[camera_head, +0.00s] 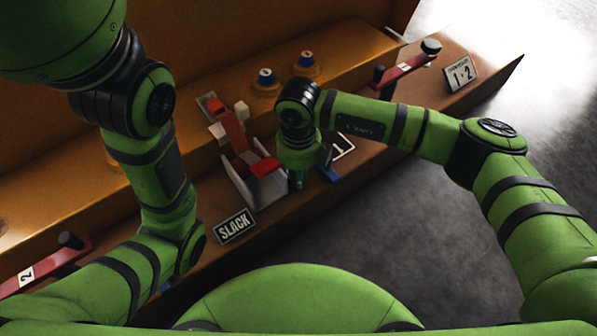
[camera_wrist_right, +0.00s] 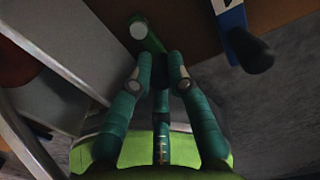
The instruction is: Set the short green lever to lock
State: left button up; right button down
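The short green lever (camera_wrist_right: 150,37) shows in the right wrist view as a green bar with a pale round end. It lies just beyond the fingertips of my right gripper (camera_wrist_right: 161,58), with its lower part hidden by the fingers. The fingertips are close to it, but contact is unclear. In the head view my right gripper (camera_head: 297,181) points down at the bench's front edge and hides the lever. Whether the fingers are closed is unclear. My left gripper is out of view. No lock mark is readable; a partly hidden white plate (camera_head: 343,146) stands beside my right wrist.
A blue lever with a black knob (camera_wrist_right: 236,22) is close to the right of the fingers. Left of my gripper are a red lever assembly (camera_head: 236,132), a grey bracket (camera_head: 262,187) and a SLACK sign (camera_head: 235,226). Red numbered levers (camera_head: 405,68) sit at both bench ends.

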jog(key=shift+d, duration=0.1)
jog(key=shift+w+d+n, duration=0.15)
jog(key=shift+w+n, duration=0.05)
jog(key=shift+n, duration=0.45)
jog(key=shift+w+d+n, duration=0.15)
jog(key=shift+n, duration=0.5)
jog(key=n, duration=0.2)
jog(key=shift+w+d+n, duration=0.25)
jog(key=shift+w+n, duration=0.1)
jog(key=shift+n, duration=0.05)
jog(key=n, duration=0.1)
jog(key=w+n, duration=0.1)
jog(key=n, duration=0.2)
jog(key=shift+w+d+n, duration=0.15)
jog(key=shift+w+n, duration=0.1)
jog(key=shift+n, duration=0.15)
jog(key=shift+w+n, duration=0.2)
jog(key=shift+n, duration=0.6)
jog(key=shift+w, duration=0.1)
jog(key=c, duration=1.2)
grip_release()
